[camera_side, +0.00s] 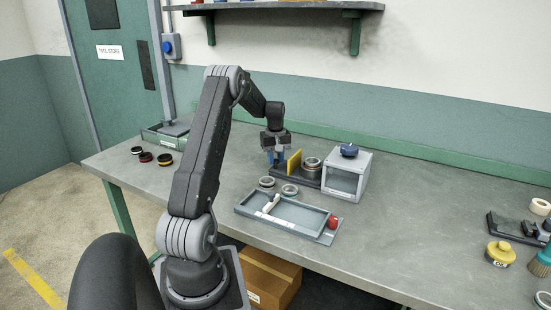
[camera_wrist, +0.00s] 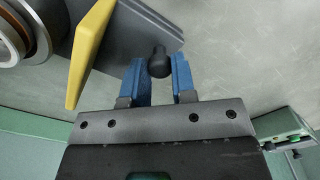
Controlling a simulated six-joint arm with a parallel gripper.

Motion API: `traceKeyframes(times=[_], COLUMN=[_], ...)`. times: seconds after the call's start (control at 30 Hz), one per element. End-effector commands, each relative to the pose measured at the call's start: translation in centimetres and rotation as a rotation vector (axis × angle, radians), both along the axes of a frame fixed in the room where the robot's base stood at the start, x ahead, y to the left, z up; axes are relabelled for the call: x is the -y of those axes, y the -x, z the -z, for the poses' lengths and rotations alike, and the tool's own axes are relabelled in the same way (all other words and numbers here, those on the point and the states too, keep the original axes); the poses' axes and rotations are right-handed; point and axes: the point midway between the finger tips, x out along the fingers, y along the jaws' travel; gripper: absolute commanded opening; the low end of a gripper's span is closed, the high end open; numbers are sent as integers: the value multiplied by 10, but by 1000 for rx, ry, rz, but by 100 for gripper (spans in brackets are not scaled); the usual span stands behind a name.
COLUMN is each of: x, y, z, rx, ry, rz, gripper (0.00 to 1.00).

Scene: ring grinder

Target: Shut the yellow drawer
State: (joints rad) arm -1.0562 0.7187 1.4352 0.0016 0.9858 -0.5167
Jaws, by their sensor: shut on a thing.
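A yellow panel (camera_side: 294,162) stands upright on a dark base beside the ring machine. I see no plain drawer box, so I cannot tell if this panel is the yellow drawer's front. In the wrist view the yellow panel (camera_wrist: 90,50) lies left of my fingers, apart from them. My gripper (camera_side: 275,160) is low at the left end of the dark base. In the wrist view my blue fingers (camera_wrist: 158,80) are shut on a dark round knob (camera_wrist: 158,62) at the edge of the grey base (camera_wrist: 135,30). The knob's lower part is hidden.
A grey open-fronted box (camera_side: 345,180) with a blue knob on top stands right of the ring machine (camera_side: 312,170). In front lie loose rings (camera_side: 289,190) and a grey tray (camera_side: 305,215) with a pale piece. A red piece (camera_side: 333,222) sits beside it. The bench's right middle is clear.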

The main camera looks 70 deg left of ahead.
Motion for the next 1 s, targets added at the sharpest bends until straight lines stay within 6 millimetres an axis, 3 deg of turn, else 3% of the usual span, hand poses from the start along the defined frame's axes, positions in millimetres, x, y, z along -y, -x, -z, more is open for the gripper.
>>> traceKeyframes(times=[0.1, 0.43, 0.8, 1.0], x=[0, 5, 71, 86], y=[0, -5, -71, -87], z=[0, -1, -1, -1], rx=[0, 0, 2, 2], ry=[0, 0, 2, 2], rz=[0, 3, 7, 2], gripper=[0, 0, 0, 0])
